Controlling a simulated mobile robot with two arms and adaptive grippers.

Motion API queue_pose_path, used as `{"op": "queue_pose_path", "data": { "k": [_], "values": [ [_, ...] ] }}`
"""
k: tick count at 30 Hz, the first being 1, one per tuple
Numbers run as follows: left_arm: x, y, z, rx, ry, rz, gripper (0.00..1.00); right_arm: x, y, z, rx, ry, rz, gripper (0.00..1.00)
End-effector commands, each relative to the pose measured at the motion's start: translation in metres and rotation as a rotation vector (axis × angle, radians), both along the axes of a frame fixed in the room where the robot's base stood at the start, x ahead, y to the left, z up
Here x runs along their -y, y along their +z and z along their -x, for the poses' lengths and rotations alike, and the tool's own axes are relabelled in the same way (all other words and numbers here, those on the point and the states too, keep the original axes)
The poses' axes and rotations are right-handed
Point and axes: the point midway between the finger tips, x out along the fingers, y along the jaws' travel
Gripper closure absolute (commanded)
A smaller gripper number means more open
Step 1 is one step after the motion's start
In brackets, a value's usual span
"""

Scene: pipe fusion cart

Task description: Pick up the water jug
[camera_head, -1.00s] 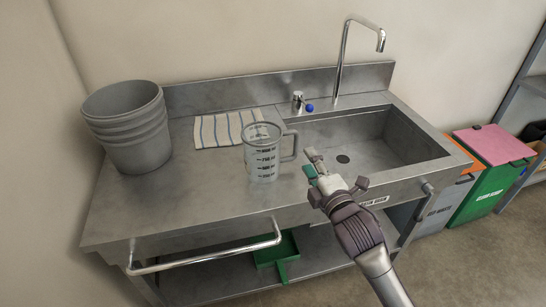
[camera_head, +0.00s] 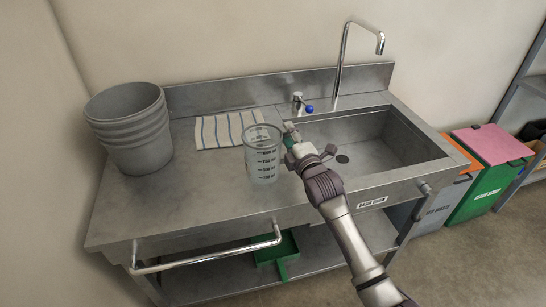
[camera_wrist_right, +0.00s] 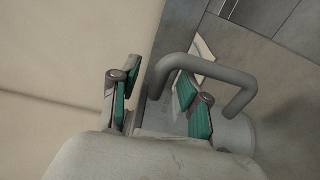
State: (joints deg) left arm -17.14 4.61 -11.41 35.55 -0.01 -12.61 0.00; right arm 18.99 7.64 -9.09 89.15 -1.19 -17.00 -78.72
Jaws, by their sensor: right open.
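The water jug (camera_head: 262,158) is a clear, cylindrical measuring jug with dark markings. It stands upright on the steel counter, just left of the sink. My right gripper (camera_head: 291,136) is at the jug's right side, where it hides the handle in the head view. In the right wrist view my right gripper (camera_wrist_right: 160,98) is open, with green pads on its fingers. The jug's grey handle (camera_wrist_right: 236,78) loops beside and behind the right-hand finger; I cannot tell whether they touch. My left gripper is not in view.
The sink (camera_head: 355,150) lies right of the jug, with a tall faucet (camera_head: 342,60) behind it. A striped cloth (camera_head: 228,129) lies behind the jug. Stacked grey buckets (camera_head: 130,125) stand at the left. The counter (camera_head: 190,200) is clear in front. A rail (camera_head: 205,258) runs along its front.

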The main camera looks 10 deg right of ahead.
Motion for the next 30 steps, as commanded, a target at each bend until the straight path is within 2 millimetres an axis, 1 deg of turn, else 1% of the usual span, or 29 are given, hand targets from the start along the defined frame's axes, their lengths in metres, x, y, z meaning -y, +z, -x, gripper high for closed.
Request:
{"op": "queue_pose_path", "data": {
  "k": [2,8,9,16,30],
  "values": [
    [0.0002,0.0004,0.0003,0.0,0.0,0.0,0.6,-0.0001,-0.0006,-0.0028,-0.001,0.0,-0.001,0.54],
    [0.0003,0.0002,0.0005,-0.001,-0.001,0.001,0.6,-0.0001,-0.0007,-0.0028,-0.001,0.0,0.0,0.54],
    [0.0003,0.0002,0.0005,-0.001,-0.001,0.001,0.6,-0.0001,-0.0007,-0.0027,-0.001,0.0,0.0,0.61],
    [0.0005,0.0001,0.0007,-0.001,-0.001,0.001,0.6,-0.0001,-0.0007,-0.0026,-0.001,0.0,0.0,0.99],
    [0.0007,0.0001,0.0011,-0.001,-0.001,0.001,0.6,-0.0001,0.0,-0.0025,0.0,0.0,0.0,1.0]
  ]
}}
